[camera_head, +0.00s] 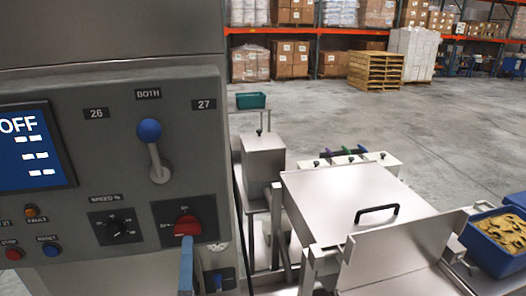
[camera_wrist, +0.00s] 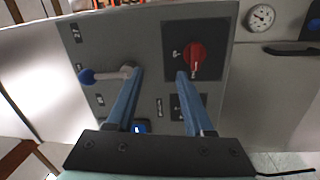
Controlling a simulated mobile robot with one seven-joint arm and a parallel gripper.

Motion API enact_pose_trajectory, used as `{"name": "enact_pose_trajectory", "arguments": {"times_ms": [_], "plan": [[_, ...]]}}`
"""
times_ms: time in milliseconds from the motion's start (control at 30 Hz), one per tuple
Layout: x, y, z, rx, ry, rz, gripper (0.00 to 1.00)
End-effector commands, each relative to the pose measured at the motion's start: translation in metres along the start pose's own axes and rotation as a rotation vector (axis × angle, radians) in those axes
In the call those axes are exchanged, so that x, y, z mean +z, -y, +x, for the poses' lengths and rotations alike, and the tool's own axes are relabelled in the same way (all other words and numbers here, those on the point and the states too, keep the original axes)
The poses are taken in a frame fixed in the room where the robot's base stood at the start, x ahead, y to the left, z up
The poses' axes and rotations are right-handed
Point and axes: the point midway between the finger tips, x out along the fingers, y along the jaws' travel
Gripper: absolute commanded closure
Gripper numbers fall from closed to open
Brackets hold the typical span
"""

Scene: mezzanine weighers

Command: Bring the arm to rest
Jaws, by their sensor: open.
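My gripper (camera_wrist: 158,74) is open, its two blue fingers apart with nothing between them, in front of a grey control panel (camera_wrist: 150,45). In the wrist view the right fingertip is close to a red rotary switch (camera_wrist: 196,56). The left fingertip overlaps the base of a blue-knobbed lever (camera_wrist: 88,76). I cannot tell whether either finger touches. In the head view one blue finger shows just below the red switch (camera_head: 187,225); the rest of the gripper is out of frame. The lever (camera_head: 150,132) stands with its knob up, under the label BOTH.
A screen (camera_head: 36,148) reading OFF is at the panel's left. A black speed dial (camera_head: 115,228) sits beside the red switch. To the right stand a steel lidded machine (camera_head: 345,195) and a blue bin (camera_head: 497,258) of tan pieces. Open concrete floor (camera_head: 310,108) lies behind.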

Motion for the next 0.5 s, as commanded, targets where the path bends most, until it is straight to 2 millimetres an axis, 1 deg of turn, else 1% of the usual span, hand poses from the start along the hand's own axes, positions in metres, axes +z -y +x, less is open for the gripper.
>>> {"name": "enact_pose_trajectory", "arguments": {"times_ms": [33, 67, 100, 133, 167, 200, 233, 267, 300, 367, 400, 500], "plan": [[0.011, -0.036, 0.008, 0.076, 0.008, 0.09, 0.47], [0.016, -0.057, 0.011, 0.115, 0.01, 0.155, 0.47], [0.024, -0.087, 0.013, 0.171, 0.006, 0.247, 0.47], [0.028, -0.11, 0.013, 0.213, -0.002, 0.318, 0.47], [0.033, -0.133, 0.011, 0.256, -0.012, 0.387, 0.47], [0.038, -0.164, 0.007, 0.313, -0.034, 0.483, 0.47], [0.041, -0.186, 0.003, 0.355, -0.054, 0.554, 0.47], [0.044, -0.208, -0.003, 0.395, -0.078, 0.626, 0.47], [0.047, -0.235, -0.013, 0.446, -0.115, 0.717, 0.47], [0.051, -0.272, -0.029, 0.512, -0.178, 0.845, 0.47], [0.052, -0.293, -0.041, 0.549, -0.222, 0.92, 0.47], [0.054, -0.332, -0.068, 0.616, -0.323, 1.073, 0.47]]}}
